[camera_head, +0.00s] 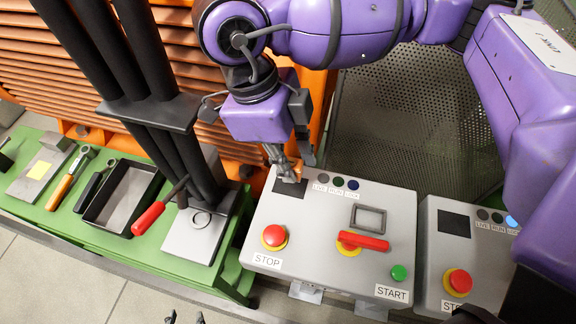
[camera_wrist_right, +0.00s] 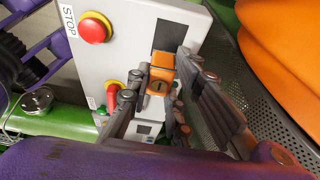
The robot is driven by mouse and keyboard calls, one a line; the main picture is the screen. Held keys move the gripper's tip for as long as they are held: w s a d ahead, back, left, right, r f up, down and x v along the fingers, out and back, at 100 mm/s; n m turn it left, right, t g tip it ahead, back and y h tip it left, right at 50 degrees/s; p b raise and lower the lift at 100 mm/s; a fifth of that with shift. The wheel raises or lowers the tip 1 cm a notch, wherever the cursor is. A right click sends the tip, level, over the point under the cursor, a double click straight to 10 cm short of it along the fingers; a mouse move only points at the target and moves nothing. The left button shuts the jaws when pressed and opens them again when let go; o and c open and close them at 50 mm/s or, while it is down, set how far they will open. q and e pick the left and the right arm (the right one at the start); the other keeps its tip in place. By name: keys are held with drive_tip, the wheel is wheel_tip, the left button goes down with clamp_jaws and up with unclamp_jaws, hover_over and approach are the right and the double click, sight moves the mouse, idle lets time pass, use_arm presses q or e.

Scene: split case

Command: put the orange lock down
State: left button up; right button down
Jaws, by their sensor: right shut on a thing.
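My right gripper (camera_head: 290,168) reaches down from the top over the back left corner of a grey control box (camera_head: 316,218). It is shut on the orange lock (camera_head: 298,171), which is small and partly hidden by the fingers. In the right wrist view the orange lock (camera_wrist_right: 160,76) sits between the fingers of the right gripper (camera_wrist_right: 165,90), in front of the box's dark screen. Whether it touches the box I cannot tell. Two dark fingertips of my left gripper (camera_head: 185,317) show apart at the bottom edge; the rest is out of frame.
The box has a red STOP button (camera_head: 274,236), a red handle (camera_head: 363,240) and a green START button (camera_head: 399,272). A second control box (camera_head: 437,255) stands at right. The green bench (camera_head: 60,212) at left holds tools, a black tray (camera_head: 96,216) and a red-handled tool (camera_head: 148,218).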

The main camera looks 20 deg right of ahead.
drive_tip(key=shift+w+d+f, duration=0.1)
drive_tip(key=shift+w+f, duration=0.05)
drive_tip(key=shift+f, duration=0.1)
drive_tip(key=shift+w+f, duration=0.2)
drive_tip(key=shift+f, duration=1.55)
drive_tip(key=shift+f, duration=0.1)
drive_tip(key=c, duration=1.6)
unclamp_jaws()
drive_tip(key=shift+f, duration=0.1)
drive_tip(key=shift+o, duration=0.2)
drive_tip(key=v, duration=1.2)
